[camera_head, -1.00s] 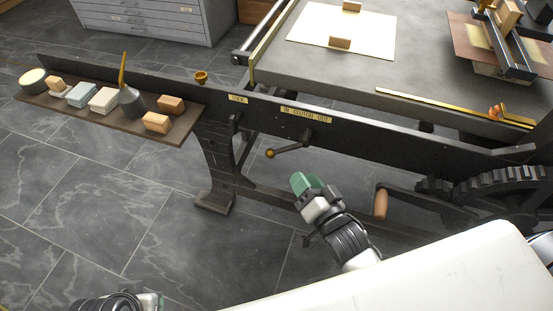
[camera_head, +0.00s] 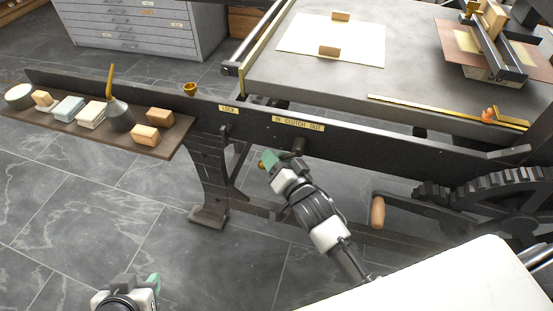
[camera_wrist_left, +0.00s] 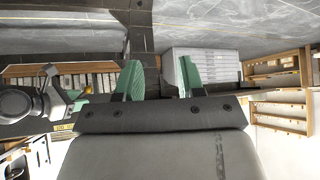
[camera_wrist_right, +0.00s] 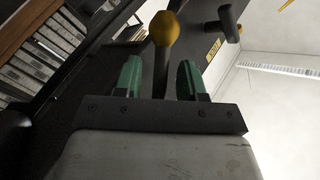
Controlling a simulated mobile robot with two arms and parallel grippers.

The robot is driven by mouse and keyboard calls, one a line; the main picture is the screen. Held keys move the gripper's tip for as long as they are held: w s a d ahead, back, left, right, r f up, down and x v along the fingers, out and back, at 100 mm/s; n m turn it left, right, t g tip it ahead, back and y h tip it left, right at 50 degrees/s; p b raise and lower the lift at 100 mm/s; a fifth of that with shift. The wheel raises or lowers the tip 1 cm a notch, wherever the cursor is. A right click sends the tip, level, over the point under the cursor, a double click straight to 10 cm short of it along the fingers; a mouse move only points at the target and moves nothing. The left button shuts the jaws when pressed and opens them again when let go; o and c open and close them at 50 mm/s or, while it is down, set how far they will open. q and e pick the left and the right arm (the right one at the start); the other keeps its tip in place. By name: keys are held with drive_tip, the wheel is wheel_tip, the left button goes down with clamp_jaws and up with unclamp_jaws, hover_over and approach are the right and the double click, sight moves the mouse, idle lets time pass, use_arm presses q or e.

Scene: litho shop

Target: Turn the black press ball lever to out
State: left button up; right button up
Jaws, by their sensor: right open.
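The black ball lever has a dark hub (camera_head: 298,146) on the side rail of the press, below the yellow "IN CLUTCH OUT" label (camera_head: 298,123). Its arm is mostly hidden behind my right gripper (camera_head: 269,161) in the head view. That gripper (camera_wrist_right: 160,80) is open around the rod; contact is unclear. My left gripper (camera_head: 150,284) is low at the left, away from the press, and open and empty in its wrist view (camera_wrist_left: 160,80).
A "LOCK" label (camera_head: 228,109) sits left on the rail. A wooden shelf (camera_head: 172,143) with blocks and an oil can (camera_head: 119,115) juts out left. A wooden crank handle (camera_head: 378,212) and large gear (camera_head: 500,195) are at the right.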

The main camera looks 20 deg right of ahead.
clamp_jaws()
